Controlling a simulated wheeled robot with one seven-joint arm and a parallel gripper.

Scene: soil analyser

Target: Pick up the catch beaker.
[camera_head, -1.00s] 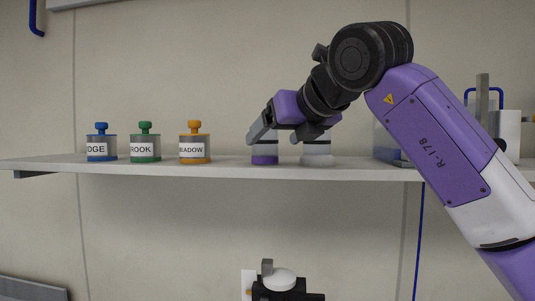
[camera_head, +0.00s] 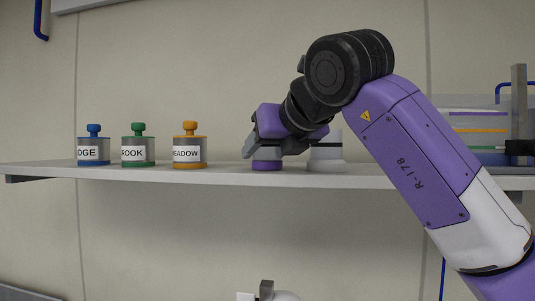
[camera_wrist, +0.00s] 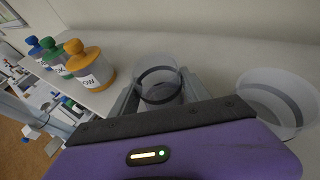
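Two beakers stand on the shelf. One has a purple base (camera_head: 267,165) in the head view; the other, to its right, has a pale base (camera_head: 326,165). The frames carry no label showing which is the catch beaker. My gripper (camera_head: 268,150) is lowered over the purple-based one, hiding its upper part. In the wrist view a clear beaker with a dark band (camera_wrist: 158,82) stands upright between my spread fingers. I see no clear grip on it. A wider clear beaker (camera_wrist: 280,100) is apart to the right.
Three jars stand left on the shelf (camera_head: 225,176): blue-topped (camera_head: 93,151), green-topped (camera_head: 138,151) and orange-topped, reading "EADOW" (camera_head: 190,153). A clear-walled unit with coloured bands (camera_head: 478,130) is behind my arm at right. Shelf between orange jar and gripper is clear.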

